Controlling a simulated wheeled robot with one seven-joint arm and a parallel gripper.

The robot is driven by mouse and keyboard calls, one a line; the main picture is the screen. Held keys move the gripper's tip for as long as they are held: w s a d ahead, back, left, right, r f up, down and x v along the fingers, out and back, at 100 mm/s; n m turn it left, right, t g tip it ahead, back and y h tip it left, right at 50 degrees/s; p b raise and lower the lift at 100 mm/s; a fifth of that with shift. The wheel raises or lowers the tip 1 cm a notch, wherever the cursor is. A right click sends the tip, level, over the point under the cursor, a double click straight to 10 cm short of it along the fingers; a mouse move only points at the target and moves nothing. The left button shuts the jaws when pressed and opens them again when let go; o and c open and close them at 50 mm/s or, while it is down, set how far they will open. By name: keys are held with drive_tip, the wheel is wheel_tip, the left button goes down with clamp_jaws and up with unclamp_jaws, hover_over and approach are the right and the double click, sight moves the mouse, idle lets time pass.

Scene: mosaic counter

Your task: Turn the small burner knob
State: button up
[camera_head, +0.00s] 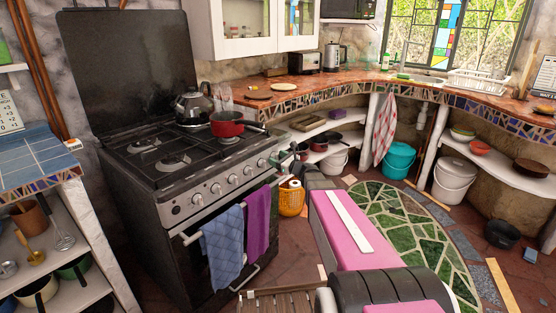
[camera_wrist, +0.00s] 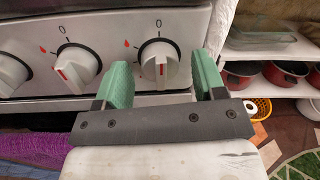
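The stove (camera_head: 180,150) is on the left in the head view, with a row of silver-white knobs along its front panel. In the wrist view, a white knob (camera_wrist: 173,73) with a red line shows between my fingers, below a "0" mark. Another knob (camera_wrist: 78,68) is to its left, and a third (camera_wrist: 9,74) is at the left edge. My gripper (camera_wrist: 159,70) is open, one green finger on each side of the right knob. I cannot tell whether the fingers touch it. In the head view my gripper (camera_head: 285,157) is at the right end of the panel.
A blue towel (camera_head: 225,248) and a purple towel (camera_head: 257,222) hang on the oven handle below the knobs. A red pot (camera_head: 227,124) and a kettle (camera_head: 194,106) stand on the hob. Shelves with pots are right of the stove.

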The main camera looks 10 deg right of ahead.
drive_tip(key=v, duration=1)
drive_tip(key=shift+s+d, duration=0.3)
drive_tip(key=shift+s, duration=0.05)
drive_tip(key=shift+a, duration=0.1)
drive_tip(key=s+a+f+n+g+h, duration=0.3)
drive_tip(key=s+a+f+n+g, duration=0.65)
drive_tip(key=n, duration=0.55)
drive_tip(key=s+d+f+n+g+h, duration=0.2)
drive_tip(key=s+d+f+n+h, duration=0.1)
drive_tip(key=s+n+h, duration=0.1)
drive_tip(key=s+d+f+n+g+h, duration=0.2)
drive_tip(key=s+d+f+n+h, duration=0.1)
drive_tip(key=s+n, duration=0.4)
drive_tip(key=shift+s+d+f+g+h, duration=0.2)
drive_tip(key=shift+d+g+h, duration=0.2)
drive_tip(key=shift+h, duration=0.6)
drive_tip(key=shift+w, duration=0.1)
